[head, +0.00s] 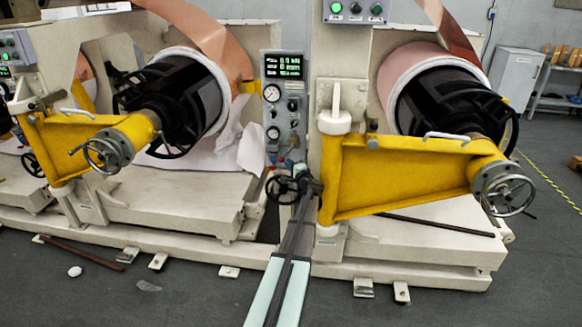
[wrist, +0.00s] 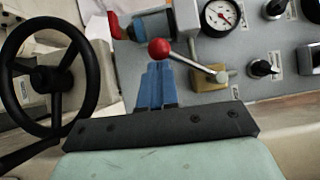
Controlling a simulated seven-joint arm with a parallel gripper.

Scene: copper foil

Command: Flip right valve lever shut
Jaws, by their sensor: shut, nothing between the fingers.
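In the wrist view a valve lever with a red ball knob (wrist: 160,48) and a thin metal shaft runs down and right to a brass valve body (wrist: 209,76) on the grey panel. My gripper (wrist: 157,70) has its blue fingers shut together and empty. Its tips appear just below the red knob; I cannot tell whether they touch it. In the head view my gripper (head: 305,184) is at the lower part of the control panel (head: 283,100), and the lever is too small to make out there.
A black handwheel (wrist: 50,70) stands left of my gripper. A dial gauge (wrist: 220,16) and black knobs (wrist: 263,68) are at the upper right. In the head view yellow arms (head: 400,175) flank the panel, with copper foil rolls (head: 410,65) behind.

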